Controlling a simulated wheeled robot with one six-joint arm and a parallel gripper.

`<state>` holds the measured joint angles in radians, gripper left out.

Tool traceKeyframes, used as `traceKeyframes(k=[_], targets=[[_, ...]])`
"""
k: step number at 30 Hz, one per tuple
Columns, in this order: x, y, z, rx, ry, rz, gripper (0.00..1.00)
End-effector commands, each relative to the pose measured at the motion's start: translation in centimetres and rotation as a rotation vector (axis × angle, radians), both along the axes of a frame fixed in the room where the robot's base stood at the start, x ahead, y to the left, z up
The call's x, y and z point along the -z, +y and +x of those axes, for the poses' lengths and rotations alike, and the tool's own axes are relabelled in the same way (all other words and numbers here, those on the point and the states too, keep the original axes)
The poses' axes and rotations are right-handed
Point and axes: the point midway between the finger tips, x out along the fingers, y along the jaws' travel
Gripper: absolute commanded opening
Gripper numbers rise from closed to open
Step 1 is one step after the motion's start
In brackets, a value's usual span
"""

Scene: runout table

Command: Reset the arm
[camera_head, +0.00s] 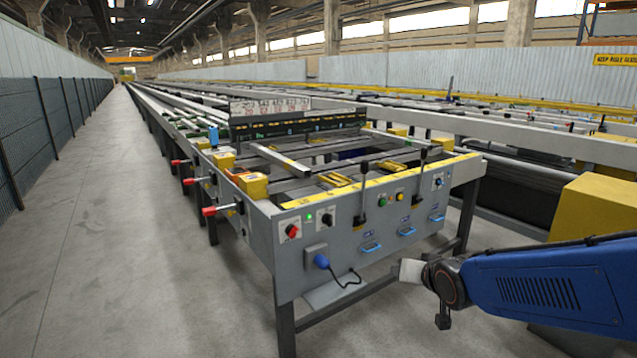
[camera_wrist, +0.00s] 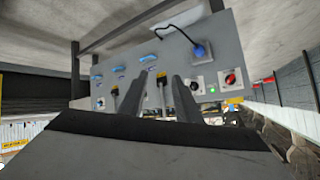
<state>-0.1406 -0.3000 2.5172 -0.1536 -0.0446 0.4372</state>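My blue arm reaches in from the right edge of the head view, low in front of the runout table (camera_head: 262,250). Its dark wrist end is near the table's front right leg; the fingers cannot be made out there. In the wrist view my gripper (camera_wrist: 160,76) shows two dark fingers spread apart, with nothing held between them. The table's control panel (camera_wrist: 215,55) appears upside down beyond the fingers. A black lever (camera_wrist: 160,82) shows between them in the background; I cannot tell the exact gap, but no contact is visible.
The front panel has a red knob (camera_head: 292,231), two upright black levers, blue handles and a blue plug (camera_head: 321,261) with a hanging cable. A yellow block (camera_head: 597,222) stands at right. The concrete aisle (camera_head: 130,240) at left is clear, beside a mesh fence (camera_head: 55,120).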

Motion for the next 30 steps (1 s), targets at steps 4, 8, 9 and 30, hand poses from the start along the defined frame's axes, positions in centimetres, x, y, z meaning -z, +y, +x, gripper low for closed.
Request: traceKeyframes(k=[4,8,9,30], targets=[[-0.6,-2.6,-4.4,0.017,0.091,-0.07,0.3],[-0.7,-4.3,-8.7,0.019,0.181,-0.12,0.3],[-0.7,-4.8,-10.1,0.016,0.209,-0.135,0.3],[-0.2,-7.1,-27.2,-0.084,0.534,-0.229,0.3]])
